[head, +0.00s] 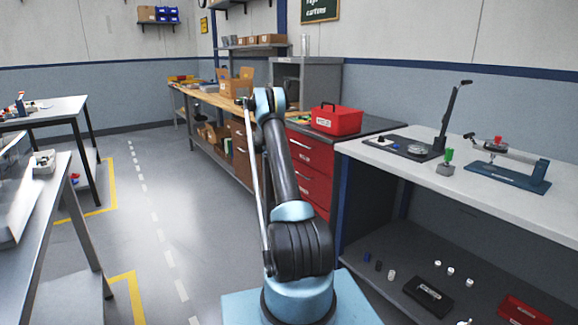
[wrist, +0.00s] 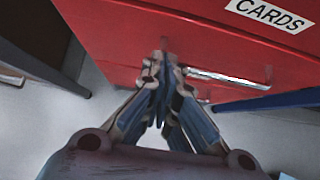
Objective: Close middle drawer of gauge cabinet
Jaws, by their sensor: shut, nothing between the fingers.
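The red gauge cabinet (head: 309,165) stands right of my arm in the head view, its drawer fronts partly hidden by the arm. In the wrist view a red drawer front (wrist: 215,20) with a "CARDS" label fills the top, and a bar handle (wrist: 228,77) shows on the red face below it. Which drawer is the middle one, and how far it stands out, I cannot tell. My gripper (wrist: 163,60) is shut and empty, its fingertips close to the red face, left of the handle. Contact is unclear. In the head view the gripper is hidden behind the arm.
A red toolbox (head: 336,120) stands on the dark top above the cabinet. The white-topped workbench (head: 400,165) with gauges is at the right, and a wooden bench (head: 215,98) runs behind. Open floor (head: 190,200) lies left of my arm.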

